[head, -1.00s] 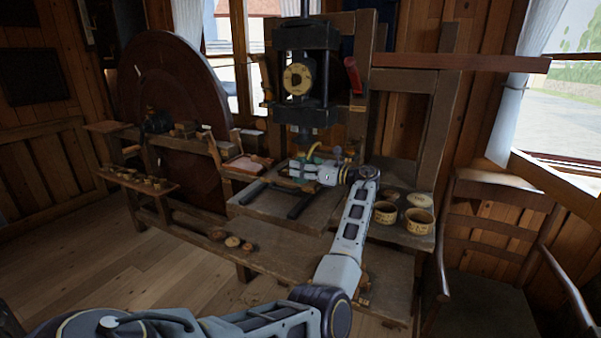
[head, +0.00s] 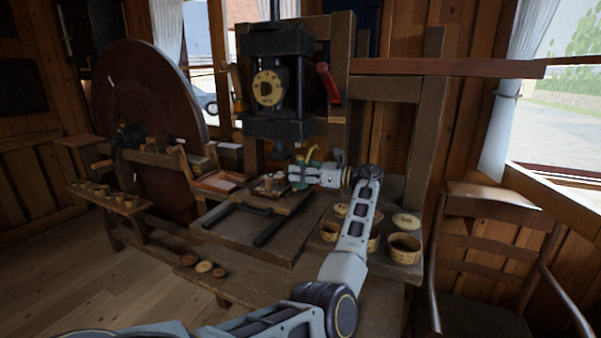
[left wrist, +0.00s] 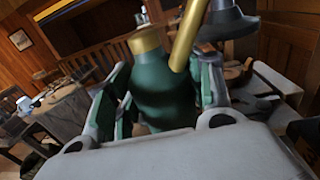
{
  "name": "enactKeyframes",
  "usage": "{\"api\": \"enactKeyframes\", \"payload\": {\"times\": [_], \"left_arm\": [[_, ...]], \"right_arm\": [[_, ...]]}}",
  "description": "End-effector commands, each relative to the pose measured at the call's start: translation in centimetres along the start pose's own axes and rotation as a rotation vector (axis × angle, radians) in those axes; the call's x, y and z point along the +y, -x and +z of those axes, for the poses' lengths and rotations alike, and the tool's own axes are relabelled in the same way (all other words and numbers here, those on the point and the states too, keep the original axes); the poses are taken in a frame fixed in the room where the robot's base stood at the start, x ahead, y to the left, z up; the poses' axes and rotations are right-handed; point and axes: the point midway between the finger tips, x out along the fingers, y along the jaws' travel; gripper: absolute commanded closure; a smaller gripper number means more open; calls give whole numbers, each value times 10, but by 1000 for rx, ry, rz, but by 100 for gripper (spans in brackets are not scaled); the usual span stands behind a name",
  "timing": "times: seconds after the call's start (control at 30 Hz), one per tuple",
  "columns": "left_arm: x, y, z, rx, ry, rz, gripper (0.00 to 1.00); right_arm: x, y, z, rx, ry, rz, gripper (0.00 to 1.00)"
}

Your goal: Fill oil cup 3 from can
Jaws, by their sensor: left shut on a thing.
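My left gripper (head: 297,177) is shut on a green oil can (head: 305,170) with a brass collar and a thin brass spout. It holds the can above the bench, just right of the press's lower part. In the left wrist view the can (left wrist: 162,90) sits between the two fingers (left wrist: 162,100), and its brass spout (left wrist: 190,35) slants up to the right. A small cluster of pieces (head: 268,184) stands on the press table, left of the can. I cannot tell which thing is oil cup 3. My right gripper is out of view.
The dark press (head: 277,85) rises behind the can, with a red-handled lever (head: 328,82) on its right. Round labelled tubs (head: 404,248) stand on the bench at right. A wooden chair (head: 490,235) stands at right.

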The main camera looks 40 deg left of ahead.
Motion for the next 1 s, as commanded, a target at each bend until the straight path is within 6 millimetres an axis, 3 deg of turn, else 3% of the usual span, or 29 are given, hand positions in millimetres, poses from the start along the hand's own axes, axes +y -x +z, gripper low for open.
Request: {"api": "enactKeyframes", "payload": {"times": [0.57,1.0], "left_arm": [[-1,1,2,-10,-17,0,72],[-16,9,12,-121,-216,0,72]], "right_arm": [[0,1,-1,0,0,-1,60],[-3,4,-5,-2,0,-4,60]]}}
